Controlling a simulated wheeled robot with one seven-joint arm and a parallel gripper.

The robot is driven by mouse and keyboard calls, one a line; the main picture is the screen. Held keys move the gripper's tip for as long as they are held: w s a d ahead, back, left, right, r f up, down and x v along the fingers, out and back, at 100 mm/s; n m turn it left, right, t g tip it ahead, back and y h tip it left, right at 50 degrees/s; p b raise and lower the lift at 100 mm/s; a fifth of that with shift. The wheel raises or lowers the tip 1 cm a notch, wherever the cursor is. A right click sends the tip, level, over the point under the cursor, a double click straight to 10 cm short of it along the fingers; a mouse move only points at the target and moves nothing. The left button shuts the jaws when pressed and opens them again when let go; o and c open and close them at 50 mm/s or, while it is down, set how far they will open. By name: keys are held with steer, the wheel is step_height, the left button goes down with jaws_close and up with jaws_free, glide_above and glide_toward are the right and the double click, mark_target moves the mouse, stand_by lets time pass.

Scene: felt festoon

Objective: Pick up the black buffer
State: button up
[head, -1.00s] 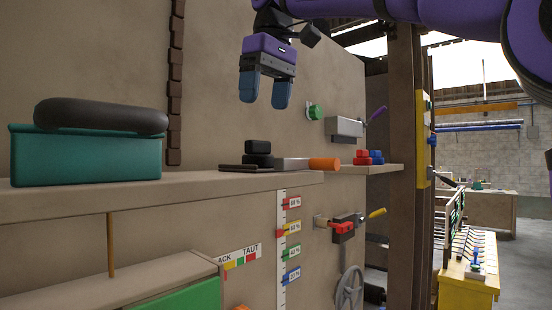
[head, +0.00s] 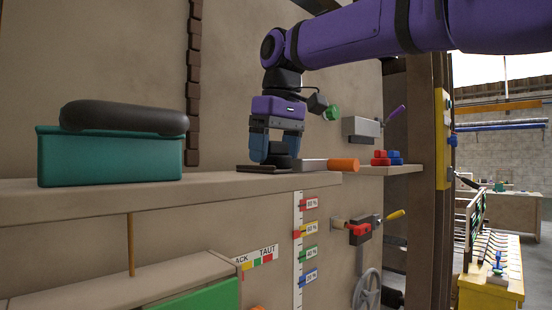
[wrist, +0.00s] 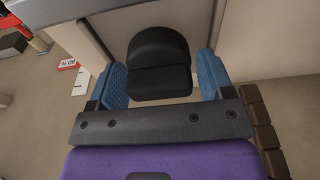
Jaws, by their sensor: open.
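The black buffer (head: 279,160) sits on a thin dark pad (head: 250,168) on the shelf, just left of a grey bar with an orange end. In the wrist view the black buffer (wrist: 159,62) lies between the two blue fingertips of my gripper (wrist: 162,75). The jaws are open, with a visible gap on each side of the buffer.
The grey bar with the orange end (head: 343,165) lies close on the right. Red and blue blocks (head: 387,158) sit farther right. A teal box (head: 110,160) with a dark rounded object (head: 125,117) on top stands left. The wall is close behind.

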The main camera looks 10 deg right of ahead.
steer(key=shift+f, duration=0.25)
steer(key=c, duration=0.7)
steer(key=shift+r, duration=0.1)
